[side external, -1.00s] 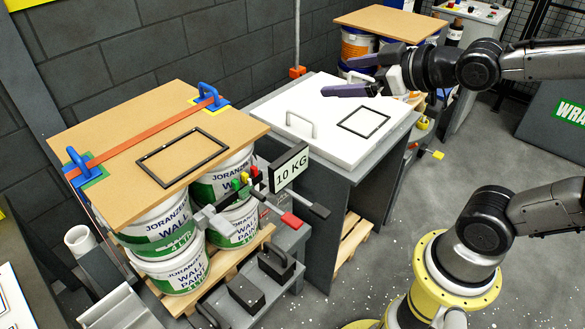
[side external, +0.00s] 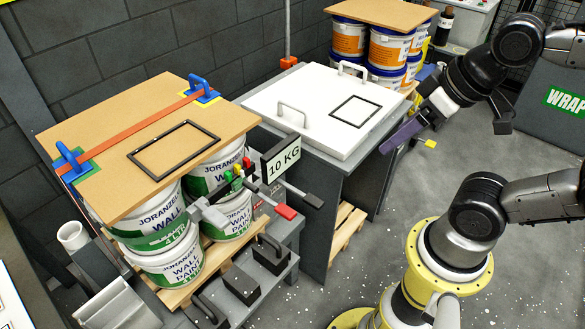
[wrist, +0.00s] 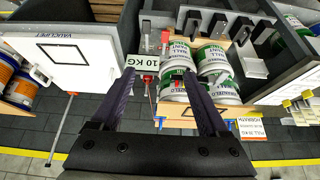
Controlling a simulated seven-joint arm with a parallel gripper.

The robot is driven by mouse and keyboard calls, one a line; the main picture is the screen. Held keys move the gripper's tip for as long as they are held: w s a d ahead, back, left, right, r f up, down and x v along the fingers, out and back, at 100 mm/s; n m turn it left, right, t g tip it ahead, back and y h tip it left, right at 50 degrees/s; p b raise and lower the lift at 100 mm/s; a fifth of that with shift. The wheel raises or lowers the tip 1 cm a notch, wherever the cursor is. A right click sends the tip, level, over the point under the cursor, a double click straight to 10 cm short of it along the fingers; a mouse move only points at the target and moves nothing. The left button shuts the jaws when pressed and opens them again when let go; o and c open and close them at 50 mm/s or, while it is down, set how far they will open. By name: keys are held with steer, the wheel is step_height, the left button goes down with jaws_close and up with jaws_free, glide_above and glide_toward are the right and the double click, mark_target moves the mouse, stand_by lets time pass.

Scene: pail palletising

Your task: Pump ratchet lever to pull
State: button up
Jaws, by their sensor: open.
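A lever with a red grip (side external: 285,212) sticks out beside the paint pails in the side view, near a cluster of small coloured knobs (side external: 236,178) and the 10 KG sign (side external: 281,158). An orange strap (side external: 140,132) runs over a brown board (side external: 95,140) on the stacked white pails (side external: 228,213), through blue-handled corner pieces. My gripper (side external: 386,148) is open and empty, its dark purple fingers pointing down-left beyond the white panel's right edge, well apart from the lever. In the wrist view my gripper (wrist: 158,74) has its fingers spread, with the sign (wrist: 152,67) and pails beyond them.
A white panel (side external: 300,100) with two handles lies on a grey cabinet between my gripper and the strapped stack. Black weights (side external: 243,288) sit on a low grey shelf in front. Orange-labelled pails (side external: 388,48) stand behind. The speckled floor at right is mostly clear.

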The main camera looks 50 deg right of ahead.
steer(key=w+r, duration=0.2)
steer(key=shift+w+r+m+t, duration=0.1)
steer(key=shift+w+m+t, duration=0.2)
steer(key=shift+w+t, duration=0.1)
steer(key=c, duration=0.5)
steer(key=shift+m, duration=0.6)
steer(key=w, duration=0.6)
steer(key=shift+w+d, duration=0.15)
steer(key=shift+w, duration=0.05)
jaws_close()
steer(key=m+g, duration=0.4)
steer(key=g, duration=0.4)
glide_above(314, 199)
steer(key=w, duration=0.1)
step_height(314, 199, down, 30)
steer(key=shift+d+y, duration=0.25)
steer(key=shift+y, duration=0.05)
steer(key=f, duration=0.5)
steer(key=shift+s+a+f, duration=0.2)
steer(key=shift+s+f, duration=0.1)
steer(key=shift+f, duration=0.75)
